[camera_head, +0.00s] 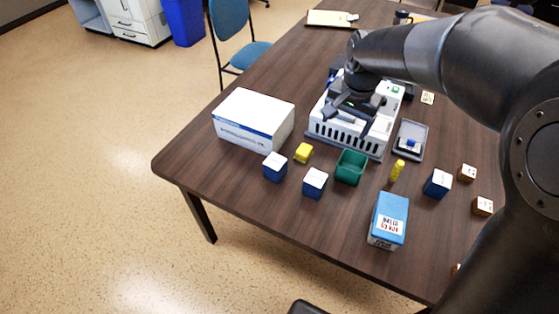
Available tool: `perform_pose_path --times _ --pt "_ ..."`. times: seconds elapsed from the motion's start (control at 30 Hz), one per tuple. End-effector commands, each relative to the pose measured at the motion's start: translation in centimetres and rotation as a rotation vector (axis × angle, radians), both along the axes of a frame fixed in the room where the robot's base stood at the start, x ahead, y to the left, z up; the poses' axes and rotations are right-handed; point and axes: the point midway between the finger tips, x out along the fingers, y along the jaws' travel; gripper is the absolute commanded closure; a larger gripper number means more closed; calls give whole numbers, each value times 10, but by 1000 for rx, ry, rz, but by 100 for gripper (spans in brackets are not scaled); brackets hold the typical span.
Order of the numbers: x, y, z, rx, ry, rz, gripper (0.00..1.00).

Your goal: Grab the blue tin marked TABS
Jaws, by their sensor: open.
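The largest is a blue box-shaped container (393,207) near the front edge, with a white label bearing red and dark print. Three smaller blue-and-white boxes stand apart: one at left (275,167), one in the middle (315,183) and one at right (437,184). My gripper (348,112) is open, over the white slotted device (325,130), behind and apart from all the blue items. Its fingers are dark and partly hard to make out.
A green open cup (351,167), a yellow block (303,153) and a yellow cylinder (397,170) stand among the blue items. A large white carton (254,119) is at left, a grey tray (411,140) at right. My arm covers the right side. Bare table lies front left.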

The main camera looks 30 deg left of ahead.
Motion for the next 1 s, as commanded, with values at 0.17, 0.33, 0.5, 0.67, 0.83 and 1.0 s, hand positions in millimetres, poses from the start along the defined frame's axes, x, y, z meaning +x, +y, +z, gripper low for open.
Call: perform_pose_path --times 0.17,0.33,0.5,0.67,0.83,1.0 --pt "6 71 -50 -28 61 0 20" --pt "-1 132 -98 -59 103 -9 20" --pt "-11 171 -134 -82 127 -18 20" --pt "-16 185 -150 -92 135 -24 20" --pt "-17 185 -175 -95 137 -25 20" --pt "-17 185 -199 -94 137 -24 20"
